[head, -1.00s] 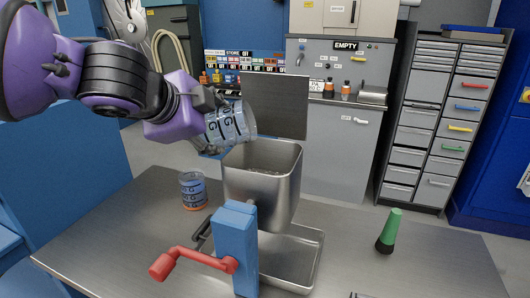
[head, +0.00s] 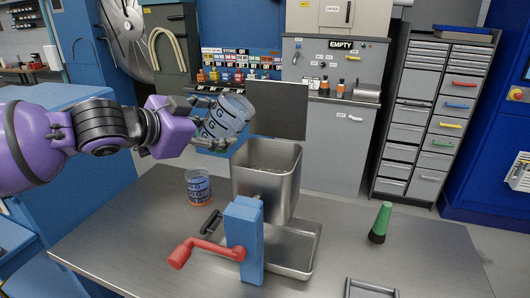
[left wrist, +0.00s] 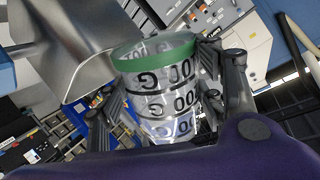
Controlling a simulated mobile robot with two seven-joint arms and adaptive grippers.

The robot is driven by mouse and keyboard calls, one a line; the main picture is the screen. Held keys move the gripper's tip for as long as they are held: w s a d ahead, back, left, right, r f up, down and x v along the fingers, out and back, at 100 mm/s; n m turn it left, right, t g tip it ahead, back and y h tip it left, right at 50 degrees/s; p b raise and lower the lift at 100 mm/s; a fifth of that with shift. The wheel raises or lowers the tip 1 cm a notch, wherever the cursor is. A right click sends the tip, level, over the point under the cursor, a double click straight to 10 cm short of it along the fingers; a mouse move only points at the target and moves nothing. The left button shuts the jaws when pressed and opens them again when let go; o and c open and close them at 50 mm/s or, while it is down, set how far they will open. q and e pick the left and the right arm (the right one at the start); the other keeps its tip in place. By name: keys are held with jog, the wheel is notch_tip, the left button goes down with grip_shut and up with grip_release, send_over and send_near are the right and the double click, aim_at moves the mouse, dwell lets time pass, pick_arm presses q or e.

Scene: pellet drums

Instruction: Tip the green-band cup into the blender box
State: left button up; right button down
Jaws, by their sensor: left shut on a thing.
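The green-band cup (head: 228,116) is a clear cup with dark lettering. I cannot tell what is left in the cup or lies in the box. My right gripper is not in view.
A cup with an orange band (head: 199,188) stands on the steel table (head: 150,240), left of the box. A blue post with a red crank (head: 205,248) stands in front, by a shallow tray (head: 295,250). A green cone-shaped thing (head: 380,222) stands at right.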

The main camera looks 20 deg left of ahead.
aim_at(202, 134)
pick_arm(q)
jog(key=shift+s+a+f+n+h, duration=0.1)
jog(key=shift+a+f+n+h, duration=0.3)
jog(key=shift+f, duration=0.35)
jog(key=shift+s+a+r+n+t+h, duration=0.2)
jog(key=shift+a+n+t+h, duration=0.1)
jog(key=shift+a+n+t, duration=0.3)
jog(key=shift+a+f+n+t+h, duration=0.3)
jog(key=shift+f+n+t+h, duration=0.2)
jog(key=shift+f+n+t, duration=0.15)
jog(key=shift+a+r+n+t, duration=0.2)
jog(key=shift+r+n+t, duration=0.15)
jog(key=shift+n, duration=0.3)
